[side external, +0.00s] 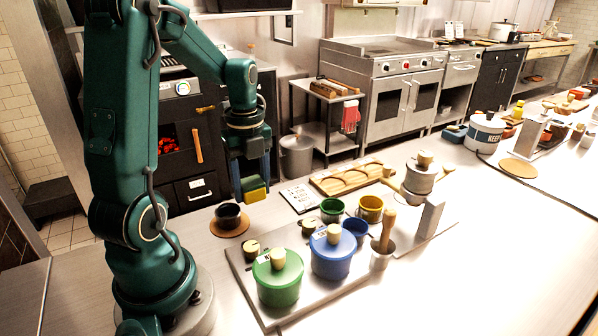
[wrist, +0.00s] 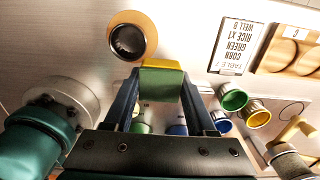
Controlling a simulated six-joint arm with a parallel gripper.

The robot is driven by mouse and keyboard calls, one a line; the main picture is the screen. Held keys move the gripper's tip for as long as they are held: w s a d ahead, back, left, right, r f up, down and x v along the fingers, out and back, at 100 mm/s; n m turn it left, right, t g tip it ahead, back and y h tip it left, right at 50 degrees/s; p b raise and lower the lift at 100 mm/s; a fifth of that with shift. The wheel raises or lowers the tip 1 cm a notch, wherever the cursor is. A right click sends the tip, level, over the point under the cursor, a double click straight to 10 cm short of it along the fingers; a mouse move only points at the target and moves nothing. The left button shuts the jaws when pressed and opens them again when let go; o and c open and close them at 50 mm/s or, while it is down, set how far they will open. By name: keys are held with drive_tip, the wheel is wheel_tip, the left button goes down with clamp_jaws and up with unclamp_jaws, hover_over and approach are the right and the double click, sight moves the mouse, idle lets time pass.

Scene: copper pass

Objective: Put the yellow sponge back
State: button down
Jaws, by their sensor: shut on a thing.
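The yellow sponge (side external: 256,196) has a green scouring side. My gripper (side external: 253,188) is shut on it and holds it above the counter, behind and right of a dark cup (side external: 229,212) on a round brown coaster (side external: 222,232). In the wrist view the sponge (wrist: 160,84) sits between the two dark fingers of my gripper (wrist: 158,88), green face towards the camera and a yellow edge beyond. The cup (wrist: 128,40) and its coaster (wrist: 150,24) lie just beyond it. The counter directly under the sponge is partly hidden.
A printed card (side external: 300,198) and a wooden tray with round recesses (side external: 350,178) lie to the right. Lidded green (side external: 278,284) and blue (side external: 331,262) canisters, small green (side external: 332,211) and yellow (side external: 371,209) pots and a mortar (side external: 381,259) crowd the front right. Counter left of the coaster is bare.

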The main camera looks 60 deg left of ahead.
sight(277, 226)
drive_tip(key=w+d+f, duration=0.1)
drive_tip(key=w, duration=0.1)
drive_tip(key=w+d+f, duration=0.1)
drive_tip(key=shift+w+d+f, duration=0.3)
drive_tip(key=shift+w+f, duration=0.05)
drive_tip(key=shift+f, duration=2)
drive_tip(key=shift+f, duration=0.2)
drive_tip(key=shift+c, duration=1.1)
unclamp_jaws()
drive_tip(key=shift+r, duration=0.1)
